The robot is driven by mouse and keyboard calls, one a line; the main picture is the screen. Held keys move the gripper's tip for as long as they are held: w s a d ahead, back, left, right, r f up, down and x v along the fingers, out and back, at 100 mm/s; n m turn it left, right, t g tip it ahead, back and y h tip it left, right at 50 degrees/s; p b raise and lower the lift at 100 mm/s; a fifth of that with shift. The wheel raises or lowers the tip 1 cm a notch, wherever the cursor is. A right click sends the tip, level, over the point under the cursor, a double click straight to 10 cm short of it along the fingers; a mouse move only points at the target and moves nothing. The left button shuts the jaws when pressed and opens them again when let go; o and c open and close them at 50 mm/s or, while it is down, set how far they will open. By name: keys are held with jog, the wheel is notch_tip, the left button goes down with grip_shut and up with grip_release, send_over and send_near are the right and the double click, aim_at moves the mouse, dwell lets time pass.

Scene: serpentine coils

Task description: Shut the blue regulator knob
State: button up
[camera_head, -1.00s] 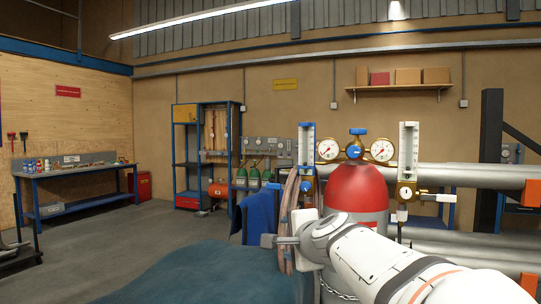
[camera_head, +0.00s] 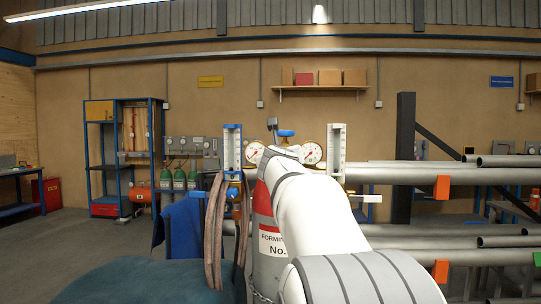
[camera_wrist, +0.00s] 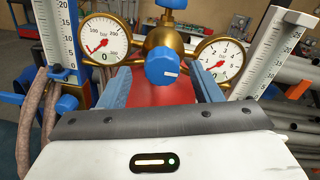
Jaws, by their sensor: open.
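The blue regulator knob (camera_wrist: 162,66) faces me in the wrist view, with a pale mark on its front, on the brass regulator body (camera_wrist: 160,42). My gripper (camera_wrist: 160,78) is open, one finger on each side of the knob in the picture. Gaps show between fingers and knob; I cannot tell the depth between them. A second blue knob (camera_head: 285,133) tops the regulator. In the head view my arm hides the front knob and most of my gripper. The left gauge (camera_wrist: 102,40) and right gauge (camera_wrist: 220,58) flank the knob, both needles towards lower left.
Upright flow tubes stand left (camera_head: 232,148) and right (camera_head: 336,150) of the regulator, close to my gripper. The red-topped cylinder (camera_head: 263,200) is below. Hoses (camera_head: 214,230) hang at left. Grey pipes (camera_head: 450,175) fill the right side. Open floor lies at far left.

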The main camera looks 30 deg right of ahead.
jog(key=shift+x, duration=1.05)
jog(key=c, duration=1)
jog(key=shift+r+n+p, duration=0.1)
jog(key=shift+n+p, duration=0.2)
jog(key=shift+p, duration=0.1)
jog(key=shift+a+n+g+p, duration=0.1)
jog(key=shift+n+g+p, duration=0.2)
jog(key=shift+n+p, duration=3.15)
jog(key=shift+n+g+p, duration=0.3)
jog(key=shift+n+p, duration=1.55)
jog(key=shift+n, duration=3.1)
jog(key=shift+f, duration=0.2)
